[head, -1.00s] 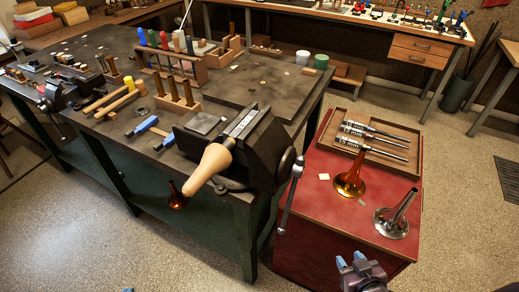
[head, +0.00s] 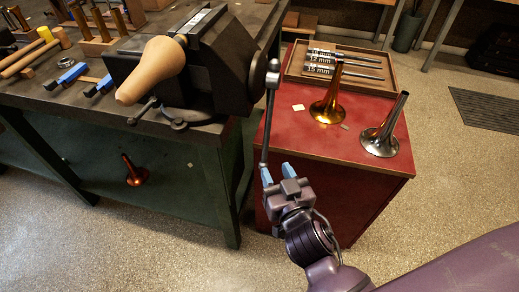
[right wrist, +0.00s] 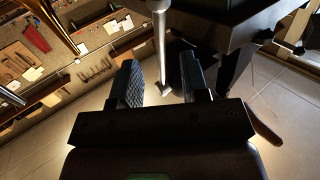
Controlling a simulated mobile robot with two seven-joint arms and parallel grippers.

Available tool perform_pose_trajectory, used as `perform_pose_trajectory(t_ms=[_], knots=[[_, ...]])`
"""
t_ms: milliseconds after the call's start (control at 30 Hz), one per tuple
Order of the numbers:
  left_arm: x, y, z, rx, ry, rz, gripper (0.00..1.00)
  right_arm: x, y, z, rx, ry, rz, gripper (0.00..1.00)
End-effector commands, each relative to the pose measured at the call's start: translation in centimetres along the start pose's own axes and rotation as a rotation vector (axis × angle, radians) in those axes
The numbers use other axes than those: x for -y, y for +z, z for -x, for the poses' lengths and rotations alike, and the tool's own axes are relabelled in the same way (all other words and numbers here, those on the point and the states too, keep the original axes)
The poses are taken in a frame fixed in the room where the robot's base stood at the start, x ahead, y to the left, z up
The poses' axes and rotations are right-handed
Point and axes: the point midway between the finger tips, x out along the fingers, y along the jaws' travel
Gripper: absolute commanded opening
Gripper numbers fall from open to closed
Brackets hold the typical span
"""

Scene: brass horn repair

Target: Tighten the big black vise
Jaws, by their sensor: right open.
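The big black vise (head: 228,62) is mounted on the corner of the workbench, with a pale wooden cone-shaped piece (head: 155,68) at its jaws. Its long metal handle (head: 268,110) hangs almost vertically on the right side; it also shows in the right wrist view (right wrist: 160,38). My right gripper (head: 277,173) is open at the handle's lower end. In the right wrist view the rod's lower part appears between the two fingers (right wrist: 162,78), with a gap on both sides. Contact is not visible. My left gripper is out of view.
A red cabinet (head: 375,172) stands right of the vise, carrying an amber bell (head: 328,105), a silver bell (head: 380,138) and a wooden tray (head: 290,70) of rods. The bench's green side (head: 90,155) is at left. Open floor (head: 190,265) lies in front.

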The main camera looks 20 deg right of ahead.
Motion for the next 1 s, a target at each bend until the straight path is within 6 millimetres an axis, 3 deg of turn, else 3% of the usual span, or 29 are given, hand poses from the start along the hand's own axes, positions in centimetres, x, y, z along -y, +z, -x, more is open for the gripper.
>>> perform_pose_trajectory(t_ms=[33, 100, 433, 1000], knots=[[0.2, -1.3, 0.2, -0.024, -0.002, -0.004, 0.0, -0.1, -1.3, 0.0, -0.03, 0.004, -0.022, 0.41], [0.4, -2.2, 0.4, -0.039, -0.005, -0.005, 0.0, -0.1, -1.8, 0.1, -0.047, 0.005, -0.057, 0.41], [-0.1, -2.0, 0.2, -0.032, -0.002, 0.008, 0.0, -0.1, -1.8, -0.8, -0.051, 0.0, -0.143, 0.41], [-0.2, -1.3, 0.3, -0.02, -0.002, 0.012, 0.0, -0.1, -2.1, -8.1, -0.051, -0.001, -0.142, 0.41]])
